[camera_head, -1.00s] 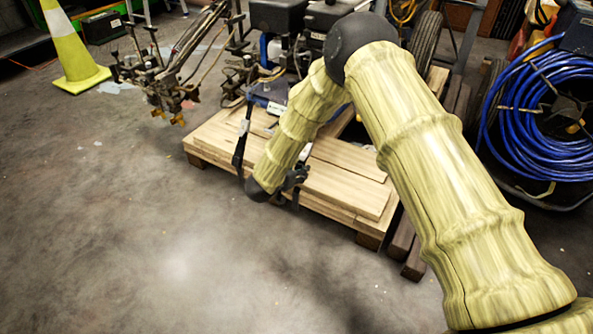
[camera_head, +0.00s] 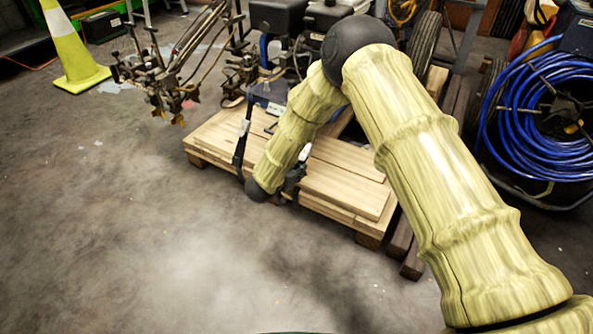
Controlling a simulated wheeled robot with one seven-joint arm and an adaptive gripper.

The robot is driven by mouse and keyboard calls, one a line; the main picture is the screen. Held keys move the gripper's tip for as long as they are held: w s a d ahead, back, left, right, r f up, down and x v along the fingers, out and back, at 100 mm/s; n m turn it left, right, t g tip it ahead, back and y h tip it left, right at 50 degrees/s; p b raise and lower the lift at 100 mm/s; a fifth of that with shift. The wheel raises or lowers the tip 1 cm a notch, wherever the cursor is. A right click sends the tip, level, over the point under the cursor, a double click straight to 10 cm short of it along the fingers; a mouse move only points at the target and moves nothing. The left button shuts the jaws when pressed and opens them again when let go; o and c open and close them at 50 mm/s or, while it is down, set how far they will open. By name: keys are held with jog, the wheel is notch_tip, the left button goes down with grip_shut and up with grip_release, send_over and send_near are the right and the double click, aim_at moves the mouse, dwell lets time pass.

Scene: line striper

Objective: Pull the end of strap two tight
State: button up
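The line striper (camera_head: 270,90) stands at the back on a wooden pallet (camera_head: 345,190), partly hidden by my arm. A dark strap (camera_head: 240,150) with a pale buckle runs down over the pallet's front left edge. A second pale fitting shows just right of my forearm; I cannot tell which strap is strap two. My gripper (camera_head: 291,184) is a small dark shape at the pallet's front edge, beside the wrist end of my arm. Its fingers are mostly hidden, and I cannot tell whether they hold a strap end.
A yellow and white cone (camera_head: 70,50) stands at the upper left. A reel of blue hose (camera_head: 545,110) stands at the right. Dark timbers (camera_head: 405,245) lie beside the pallet's right side. The concrete floor in front and to the left is clear.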

jog(key=shift+s+a+f+b, duration=0.15)
jog(key=shift+s+a+f, duration=0.3)
jog(key=shift+f, duration=0.7)
jog(key=shift+s+a+f+b, duration=0.2)
jog(key=shift+s+f, duration=0.45)
jog(key=shift+f, duration=0.5)
jog(key=shift+s+a+f+b, duration=0.15)
jog(key=shift+s+a+f, duration=0.3)
jog(key=shift+f, duration=0.7)
grip_shut()
jog(key=o, duration=0.8)
grip_release()
jog(key=shift+s+d, duration=0.1)
jog(key=shift+d, duration=0.05)
jog(key=o, duration=0.6)
jog(key=shift+d+r, duration=0.1)
jog(key=shift+r, duration=0.1)
jog(key=shift+p+v, duration=2.8)
jog(key=shift+v, duration=0.6)
